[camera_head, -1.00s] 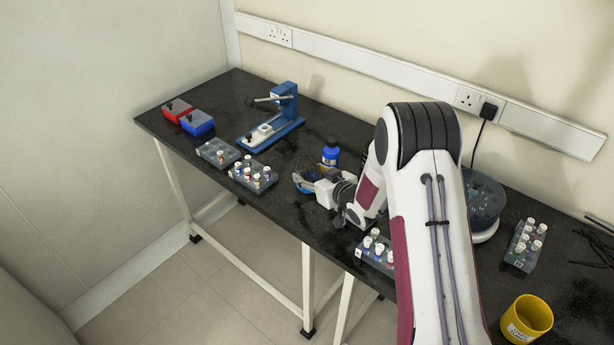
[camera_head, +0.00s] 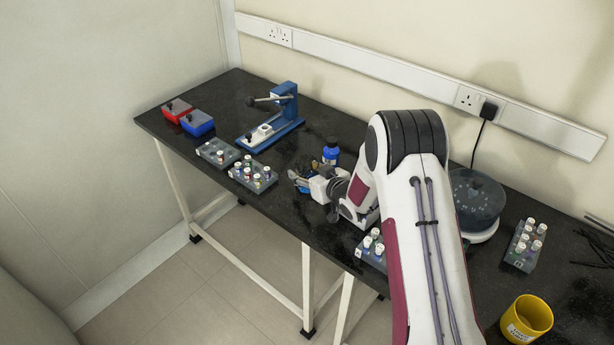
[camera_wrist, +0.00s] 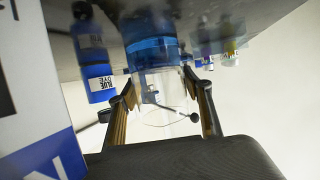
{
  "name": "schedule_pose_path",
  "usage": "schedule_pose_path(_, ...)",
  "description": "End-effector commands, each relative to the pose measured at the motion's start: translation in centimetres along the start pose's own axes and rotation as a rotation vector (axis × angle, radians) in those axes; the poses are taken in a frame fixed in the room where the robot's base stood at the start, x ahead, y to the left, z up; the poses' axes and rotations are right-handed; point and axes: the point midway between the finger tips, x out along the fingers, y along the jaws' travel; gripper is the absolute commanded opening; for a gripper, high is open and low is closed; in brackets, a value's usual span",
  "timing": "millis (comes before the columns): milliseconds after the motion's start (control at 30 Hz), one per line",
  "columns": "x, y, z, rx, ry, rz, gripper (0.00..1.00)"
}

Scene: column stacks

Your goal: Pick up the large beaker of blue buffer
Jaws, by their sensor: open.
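The large beaker of blue buffer shows in the wrist view as a clear glass vessel (camera_wrist: 158,52) with blue liquid; the picture looks upside down there. My gripper (camera_wrist: 160,84) is open, with one finger on each side of the beaker's clear part. I cannot tell whether either finger touches the glass. In the head view my gripper (camera_head: 299,180) is low over the bench near its front edge, and it mostly hides the beaker.
A blue dye bottle (camera_head: 331,152) stands close behind the gripper; it also shows in the wrist view (camera_wrist: 98,68). A vial rack (camera_head: 254,176) lies to the left, another (camera_head: 371,250) by my arm. A centrifuge-like drum (camera_head: 478,200) stands right, a yellow mug (camera_head: 526,318) front right.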

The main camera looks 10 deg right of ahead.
Motion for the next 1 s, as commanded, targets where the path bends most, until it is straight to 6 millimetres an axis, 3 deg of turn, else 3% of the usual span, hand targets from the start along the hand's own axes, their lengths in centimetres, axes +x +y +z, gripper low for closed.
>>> schedule_pose_path(433,3.9,-0.1,0.1,0.000,-0.001,0.000,0.49)
schedule_pose_path(1000,4.3,0.0,0.0,0.000,0.000,0.000,0.49)
